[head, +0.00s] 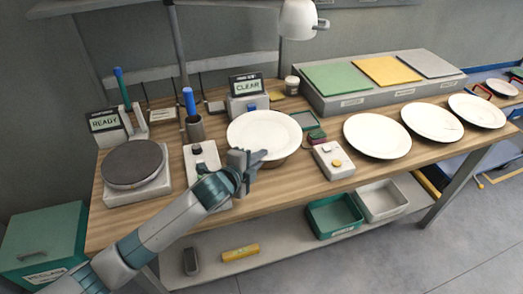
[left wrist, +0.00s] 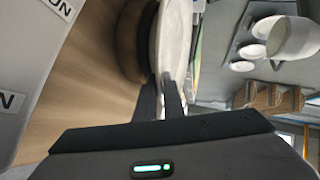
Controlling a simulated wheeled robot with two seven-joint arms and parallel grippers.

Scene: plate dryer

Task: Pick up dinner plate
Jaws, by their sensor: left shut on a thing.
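A white dinner plate (head: 263,132) is over a brown round stand (head: 277,161) near the middle of the bench. My left gripper (head: 256,160) is shut on the near rim of the plate. In the left wrist view the plate (left wrist: 174,38) appears edge-on, with its rim between the two fingers (left wrist: 160,98). The brown stand (left wrist: 133,38) is right beside the plate's underside there; I cannot tell whether they touch. My right gripper is in neither view.
More white plates (head: 377,136) lie in a row at the right. A control box with buttons (head: 333,160) stands right of the gripper, a switch box (head: 203,160) left. A dark round disc device (head: 133,165) is at far left. A lamp (head: 300,18) hangs above.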

